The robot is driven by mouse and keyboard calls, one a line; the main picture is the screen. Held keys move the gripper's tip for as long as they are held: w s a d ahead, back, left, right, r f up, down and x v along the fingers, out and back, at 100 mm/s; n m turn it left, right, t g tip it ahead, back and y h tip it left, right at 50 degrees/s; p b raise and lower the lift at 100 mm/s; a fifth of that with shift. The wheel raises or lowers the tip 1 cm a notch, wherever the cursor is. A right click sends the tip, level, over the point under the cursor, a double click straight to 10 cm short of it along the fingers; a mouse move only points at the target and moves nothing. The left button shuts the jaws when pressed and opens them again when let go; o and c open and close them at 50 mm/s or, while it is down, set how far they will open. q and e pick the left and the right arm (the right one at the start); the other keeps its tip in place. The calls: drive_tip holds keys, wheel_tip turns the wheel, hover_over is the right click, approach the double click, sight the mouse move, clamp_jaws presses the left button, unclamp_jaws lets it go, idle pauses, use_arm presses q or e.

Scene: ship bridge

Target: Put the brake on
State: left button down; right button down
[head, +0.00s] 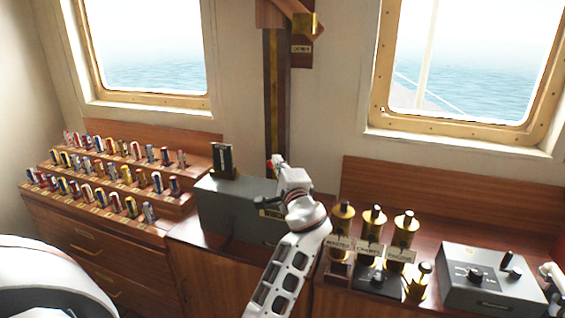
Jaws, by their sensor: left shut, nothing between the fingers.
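A grey control box (232,214) sits on the wooden counter in the middle of the head view. A dark upright piece (222,161) stands on its top at the left. My left gripper (264,204) is shut and empty at the box's right part, in front of it; I cannot tell whether it touches. My wrist hides the box's right end. A small red and white piece (272,164) shows just behind my wrist. No readable label marks the brake. My right gripper is not clearly in view; only white parts of an arm show at the right edge.
Brass cylinders with label plates (373,228) stand right of my left forearm. Another grey box (490,282) with black knobs sits at the right. Stepped wooden racks (45,190) with several coloured handles fill the left. A wooden post (277,90) rises behind the middle box.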

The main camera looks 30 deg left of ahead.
use_arm(q)
drive_tip(key=shift+s+a, duration=0.1)
drive_tip(key=shift+a, duration=0.2)
use_arm(e)
drive_tip(key=shift+a, duration=0.1)
drive_tip(key=shift+s, duration=0.15)
drive_tip(key=shift+r, duration=0.15)
